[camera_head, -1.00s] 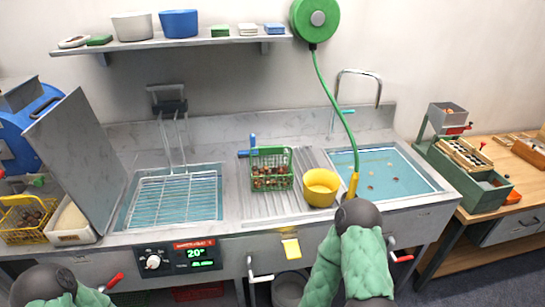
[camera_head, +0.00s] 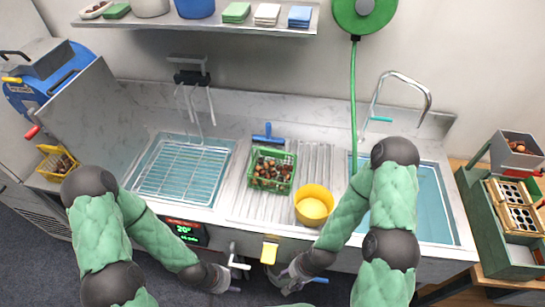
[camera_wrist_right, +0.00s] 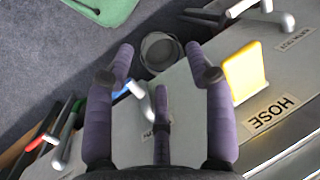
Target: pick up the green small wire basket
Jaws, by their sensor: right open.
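The green small wire basket (camera_head: 285,182) stands upright on the ribbed drainboard in the head view, with brown chestnuts in it. It is not visible in the right wrist view. My right gripper (camera_head: 290,279) is low in front of the counter, below the basket and apart from it. The right wrist view shows its purple fingers (camera_wrist_right: 160,60) spread open with nothing between them. My left gripper (camera_head: 230,284) is also low in front of the counter, left of the right one. Its fingers are too small and partly hidden to judge.
A yellow bowl (camera_head: 313,207) stands close to the basket's right. A blue-handled tool (camera_head: 267,135) lies behind it. A wire rack (camera_head: 183,172) sits in the left basin. The green hose (camera_head: 353,110) hangs by the right basin. A yellow tag (camera_head: 269,253) and tap levers (camera_head: 238,262) project from the counter front.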

